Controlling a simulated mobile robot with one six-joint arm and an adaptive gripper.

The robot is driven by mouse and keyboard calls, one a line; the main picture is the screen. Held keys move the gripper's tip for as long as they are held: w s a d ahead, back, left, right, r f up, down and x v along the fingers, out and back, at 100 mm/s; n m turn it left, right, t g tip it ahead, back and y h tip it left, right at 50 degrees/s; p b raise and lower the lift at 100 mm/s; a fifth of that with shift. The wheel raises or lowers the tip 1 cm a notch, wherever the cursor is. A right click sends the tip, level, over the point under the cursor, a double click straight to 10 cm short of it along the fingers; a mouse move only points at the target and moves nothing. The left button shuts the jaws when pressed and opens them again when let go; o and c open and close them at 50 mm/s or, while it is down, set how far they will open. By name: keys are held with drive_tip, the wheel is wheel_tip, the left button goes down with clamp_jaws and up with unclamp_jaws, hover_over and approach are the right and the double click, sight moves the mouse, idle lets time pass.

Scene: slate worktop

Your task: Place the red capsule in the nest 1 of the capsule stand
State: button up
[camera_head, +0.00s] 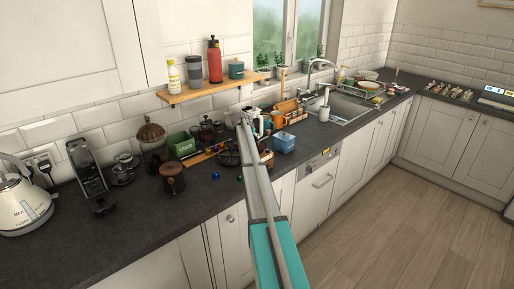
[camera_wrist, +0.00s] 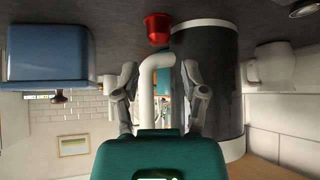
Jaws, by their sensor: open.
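A red capsule (camera_wrist: 157,29), shaped like a small cup with a flared rim, stands on the dark worktop at the top of the wrist view, which is upside down. My gripper (camera_wrist: 159,82) is open, its two grey fingers apart. A white curved handle on a large dark cylinder (camera_wrist: 207,75) shows between and beyond the fingers; I cannot tell whether they touch it. In the head view my gripper (camera_head: 242,122) is among the crowded items near the wall, its fingers too small to read. I cannot make out the capsule stand in either view.
A blue box (camera_head: 284,142) stands right of my arm; a blue container also fills the wrist view's left (camera_wrist: 48,52). A white mug (camera_wrist: 272,65) is beyond the cylinder. A brown canister (camera_head: 172,179) and green box (camera_head: 181,145) stand left. The front left worktop (camera_head: 110,235) is clear.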

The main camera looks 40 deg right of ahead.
drive_tip(key=shift+b+x, duration=0.45)
drive_tip(key=shift+x, duration=0.45)
drive_tip(key=shift+d+f, duration=0.1)
drive_tip(key=shift+f, duration=0.05)
drive_tip(key=shift+b+x, duration=1.9)
drive_tip(key=shift+x, duration=0.55)
drive_tip(key=c, duration=0.4)
drive_tip(key=shift+r, duration=0.25)
